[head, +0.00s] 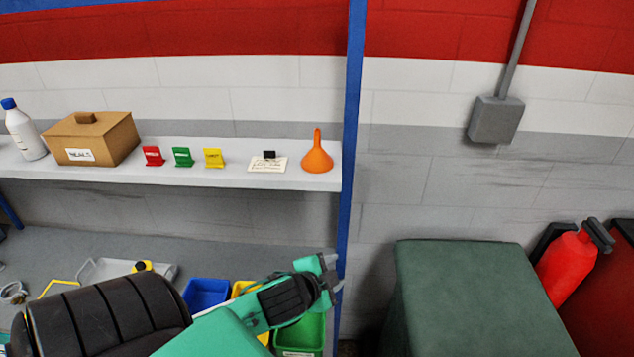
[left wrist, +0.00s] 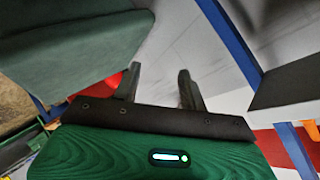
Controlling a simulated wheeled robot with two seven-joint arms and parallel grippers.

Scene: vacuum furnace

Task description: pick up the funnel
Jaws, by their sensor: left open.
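The orange funnel (head: 317,155) stands on the white shelf (head: 230,176), spout up, near the shelf's right end beside the blue post. My left gripper (head: 334,272) is below the shelf edge in the head view, close to the blue post and well under the funnel. In the left wrist view its two fingers (left wrist: 157,88) are apart with nothing between them. My right gripper is in neither view.
A blue post (head: 350,130) rises at the shelf's right end. A note card (head: 267,164), colored clips (head: 183,157), a cardboard box (head: 92,139) and a white bottle (head: 23,130) share the shelf. Bins (head: 206,293) sit below. A green cabinet (head: 475,295) and red extinguisher (head: 566,265) stand right.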

